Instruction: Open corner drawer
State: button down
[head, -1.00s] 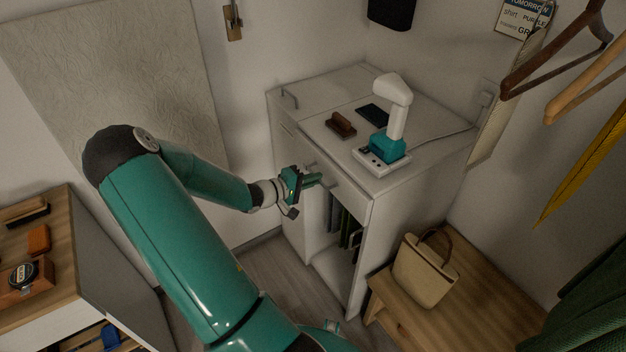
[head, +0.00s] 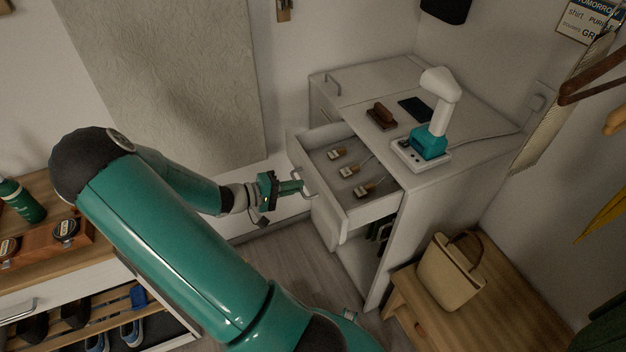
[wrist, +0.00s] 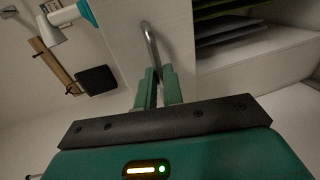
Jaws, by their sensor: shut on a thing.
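The corner drawer (head: 357,205) is pulled out of the white corner cabinet (head: 440,193). Several small items with light tops and wooden-looking bodies lie inside it. My gripper (head: 300,186) is at the drawer's front and shut on its metal handle (head: 308,183). In the wrist view, the green fingers (wrist: 158,88) close around the lower end of the curved handle (wrist: 150,45). The drawer front (wrist: 120,35) shows behind the handle.
A brown brush (head: 382,116), a dark flat item (head: 415,109) and a white-and-teal device (head: 428,145) stand on the cabinet top. A wooden bench (head: 440,325) with a beige bag (head: 450,272) is at the right. A shoe shelf (head: 90,320) stands at the left.

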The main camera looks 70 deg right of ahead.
jog(key=shift+f+v, duration=0.15)
jog(key=shift+v, duration=0.55)
jog(key=shift+f+v, duration=0.15)
jog(key=shift+v, duration=0.55)
jog(key=c, duration=1.5)
grip_release()
jog(key=shift+c, duration=0.2)
jog(key=v, duration=1.4)
